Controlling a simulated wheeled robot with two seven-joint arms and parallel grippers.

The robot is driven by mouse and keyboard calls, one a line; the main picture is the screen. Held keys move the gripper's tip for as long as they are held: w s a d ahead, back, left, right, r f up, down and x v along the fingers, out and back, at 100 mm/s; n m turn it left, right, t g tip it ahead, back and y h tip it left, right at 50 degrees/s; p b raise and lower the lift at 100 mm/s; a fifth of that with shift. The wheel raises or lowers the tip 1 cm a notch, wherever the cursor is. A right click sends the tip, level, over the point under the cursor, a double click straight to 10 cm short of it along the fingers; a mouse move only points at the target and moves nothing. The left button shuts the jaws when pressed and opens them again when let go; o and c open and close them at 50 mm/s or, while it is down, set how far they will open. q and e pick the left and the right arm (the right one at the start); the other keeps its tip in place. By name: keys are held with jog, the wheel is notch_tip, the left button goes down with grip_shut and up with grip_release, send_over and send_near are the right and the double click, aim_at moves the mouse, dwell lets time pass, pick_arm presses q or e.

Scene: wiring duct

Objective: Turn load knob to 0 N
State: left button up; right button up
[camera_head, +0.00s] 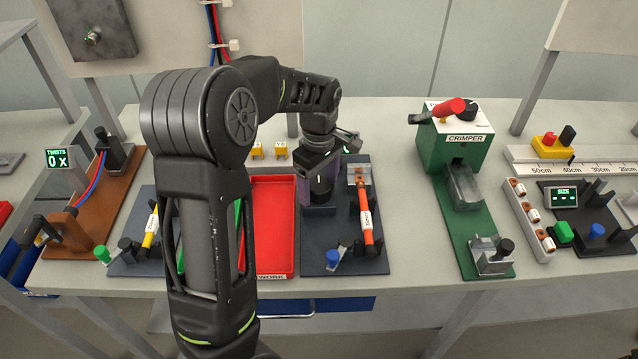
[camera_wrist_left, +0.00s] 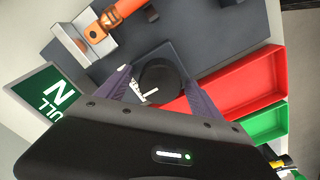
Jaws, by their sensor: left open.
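The black round load knob (camera_wrist_left: 165,72) with a white pointer mark shows in the left wrist view, on a dark base plate. My left gripper (camera_wrist_left: 160,92) is open, with its two purple fingers on either side of the knob; whether they touch it I cannot tell. In the head view my left gripper (camera_head: 319,188) points down over the dark fixture plate (camera_head: 318,240). A green display (camera_wrist_left: 50,100) shows part of "PULL" and "N" in the left wrist view; its number is hidden. My right gripper is out of view.
An orange labelled rod (camera_head: 366,217) lies on the fixture just right of the gripper, near a metal clamp (camera_head: 357,176). A red tray (camera_head: 277,235) is on the left. A green crimper (camera_head: 455,145) stands farther right, with clear table between.

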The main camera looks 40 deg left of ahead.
aim_at(319, 184)
pick_arm(q)
notch_tip(319, 184, up, 8)
jog(key=shift+f+b, duration=0.1)
jog(key=shift+b, duration=0.25)
dwell(0.6)
